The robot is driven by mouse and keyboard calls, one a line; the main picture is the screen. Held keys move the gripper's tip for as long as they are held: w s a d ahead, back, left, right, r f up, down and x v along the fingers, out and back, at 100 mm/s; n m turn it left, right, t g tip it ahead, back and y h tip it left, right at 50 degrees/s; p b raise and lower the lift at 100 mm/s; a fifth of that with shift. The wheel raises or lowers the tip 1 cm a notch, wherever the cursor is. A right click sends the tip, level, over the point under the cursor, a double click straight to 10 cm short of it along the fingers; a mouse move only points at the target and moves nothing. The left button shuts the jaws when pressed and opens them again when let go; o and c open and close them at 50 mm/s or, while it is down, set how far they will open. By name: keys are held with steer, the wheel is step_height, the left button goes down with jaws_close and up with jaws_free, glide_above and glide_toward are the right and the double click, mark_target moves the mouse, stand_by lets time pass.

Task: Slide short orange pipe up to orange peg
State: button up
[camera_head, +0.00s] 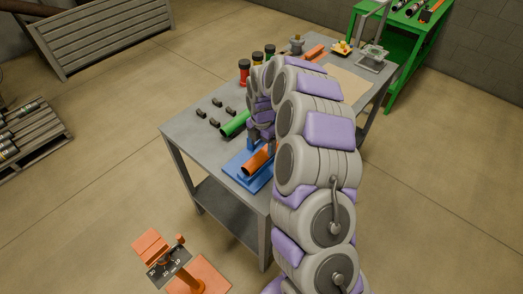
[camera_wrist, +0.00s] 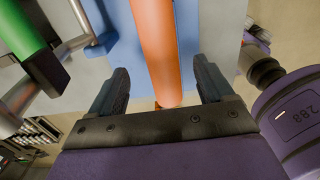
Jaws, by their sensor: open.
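A short orange pipe (camera_head: 257,160) lies on a blue base (camera_head: 237,166) at the near edge of the grey table. In the wrist view the orange pipe (camera_wrist: 153,40) runs between the two dark fingers of my gripper (camera_wrist: 160,70). The fingers are open, with a gap on each side of the pipe. In the head view my arm hides part of my gripper and the pipe's far end. I cannot tell for sure which part is the orange peg; a small upright orange post (camera_head: 180,239) stands by a dial plate on the floor-side orange stand.
A green pipe (camera_head: 235,124) lies left of the orange one; it shows in the wrist view (camera_wrist: 22,30). Several small black blocks (camera_head: 214,110) and coloured canisters (camera_head: 257,62) stand on the table (camera_head: 190,122). A green table (camera_head: 405,60) is behind.

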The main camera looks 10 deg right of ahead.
mark_target(262, 152)
step_height(262, 152, up, 12)
steer(key=s+a+r+m, duration=0.2)
steer(key=s+r+m, duration=0.25)
steer(key=s, duration=0.35)
steer(key=s+d+f+m+g+b, duration=0.1)
steer(key=s+m+b, duration=0.2)
steer(key=s+m, duration=1.7)
steer(key=s, duration=1.4)
steer(key=shift+s+d+f+m+g+b, duration=0.15)
steer(key=shift+s+m+g+b, duration=0.2)
steer(key=shift+s+g+b, duration=0.05)
